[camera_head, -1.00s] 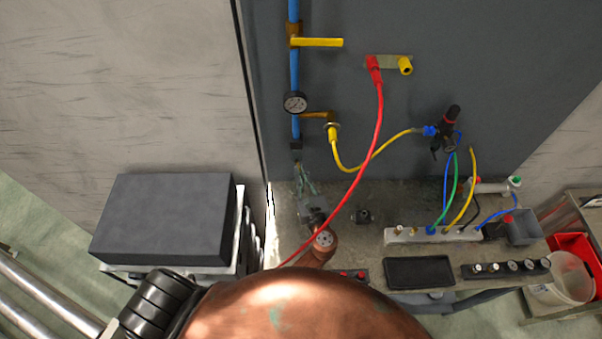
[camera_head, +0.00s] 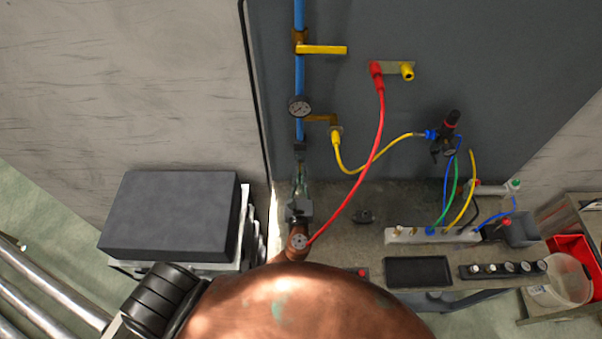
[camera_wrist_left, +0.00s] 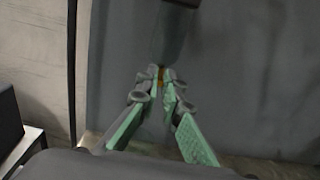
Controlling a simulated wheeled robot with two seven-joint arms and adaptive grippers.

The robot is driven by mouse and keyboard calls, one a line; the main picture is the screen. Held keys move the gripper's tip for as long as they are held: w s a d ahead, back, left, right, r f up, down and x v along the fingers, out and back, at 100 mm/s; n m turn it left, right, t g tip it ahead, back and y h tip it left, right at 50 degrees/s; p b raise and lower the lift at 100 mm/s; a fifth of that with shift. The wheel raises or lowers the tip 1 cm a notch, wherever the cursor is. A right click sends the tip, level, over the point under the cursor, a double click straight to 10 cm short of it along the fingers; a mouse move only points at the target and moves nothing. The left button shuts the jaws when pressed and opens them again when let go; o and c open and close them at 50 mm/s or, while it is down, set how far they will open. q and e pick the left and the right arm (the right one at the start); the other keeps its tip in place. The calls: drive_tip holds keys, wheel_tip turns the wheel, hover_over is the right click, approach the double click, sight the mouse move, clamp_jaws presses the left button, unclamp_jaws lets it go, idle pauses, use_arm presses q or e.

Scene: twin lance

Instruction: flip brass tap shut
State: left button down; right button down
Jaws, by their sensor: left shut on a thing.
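A brass tap (camera_head: 301,40) with a long yellow lever sits high on the vertical blue pipe (camera_head: 299,75). Its lever points right, across the pipe. My left gripper (camera_head: 300,166) is well below that lever, just under the dark fitting (camera_head: 299,147) at the pipe's lower end. In the left wrist view its green-padded fingers (camera_wrist_left: 160,82) converge on a small brass-coloured piece (camera_wrist_left: 161,73) under a dark cylinder (camera_wrist_left: 169,35). The fingers hide most of this piece, so I cannot tell exactly what it is. My right gripper is out of view.
A round gauge (camera_head: 300,106) is on the pipe, with a brass elbow (camera_head: 320,119) and yellow hose (camera_head: 345,162) beside it. A red hose (camera_head: 376,145) hangs in front of the panel. A white manifold (camera_head: 405,236) and a black tray (camera_head: 418,271) are at right.

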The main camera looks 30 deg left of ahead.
use_arm(q)
drive_tip(key=c, duration=2.1)
unclamp_jaws()
drive_tip(key=v, duration=1.2)
drive_tip(key=shift+r, duration=0.15)
